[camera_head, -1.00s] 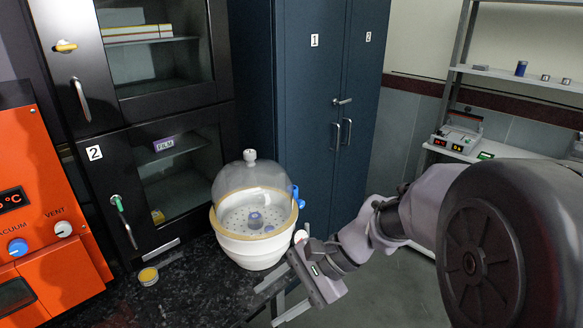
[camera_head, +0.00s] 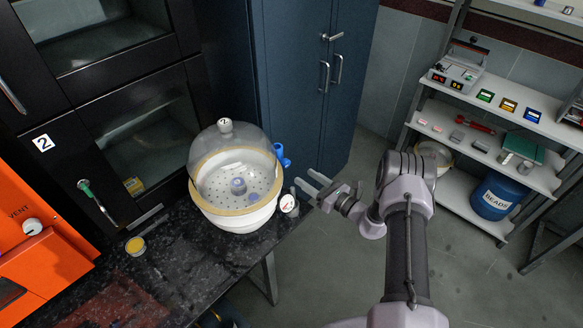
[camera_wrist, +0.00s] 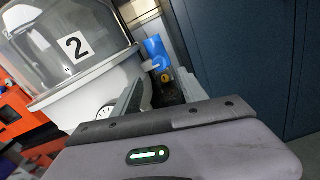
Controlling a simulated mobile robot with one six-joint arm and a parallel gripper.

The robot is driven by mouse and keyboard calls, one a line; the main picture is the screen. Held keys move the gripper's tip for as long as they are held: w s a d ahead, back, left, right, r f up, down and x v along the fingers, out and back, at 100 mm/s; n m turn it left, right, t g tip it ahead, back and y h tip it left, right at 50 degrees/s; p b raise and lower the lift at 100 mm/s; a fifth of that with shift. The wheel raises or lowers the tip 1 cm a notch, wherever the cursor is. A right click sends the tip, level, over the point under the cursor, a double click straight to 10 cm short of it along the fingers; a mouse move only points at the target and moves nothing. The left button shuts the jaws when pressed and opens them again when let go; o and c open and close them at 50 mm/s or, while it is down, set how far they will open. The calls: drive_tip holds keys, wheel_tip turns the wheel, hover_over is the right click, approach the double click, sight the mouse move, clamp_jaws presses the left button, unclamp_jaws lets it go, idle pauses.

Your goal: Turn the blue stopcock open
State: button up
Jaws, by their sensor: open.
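The blue stopcock (camera_head: 281,155) sticks out from the right side of the desiccator, a white bowl (camera_head: 236,219) under a clear dome (camera_head: 226,140). My gripper (camera_head: 304,179) is open and empty, just to the right of and below the stopcock in the head view. In the wrist view the blue stopcock (camera_wrist: 155,50) stands upright beyond and roughly between the fingers of my gripper (camera_wrist: 162,78). A pale stem and a small yellow part show under it. No contact with the fingers is visible.
A round gauge (camera_head: 288,203) sits at the desiccator's lower right, close to my gripper. A yellow-topped tin (camera_head: 135,246) lies on the black counter (camera_head: 190,270). Blue cabinets (camera_head: 300,80) stand behind, an orange oven (camera_head: 40,265) at left. Shelves (camera_head: 470,125) stand at right.

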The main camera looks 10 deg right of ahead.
sight(288, 165)
drive_tip(key=b+x, duration=0.1)
drive_tip(key=x, duration=0.7)
drive_tip(key=shift+c, duration=0.2)
clamp_jaws()
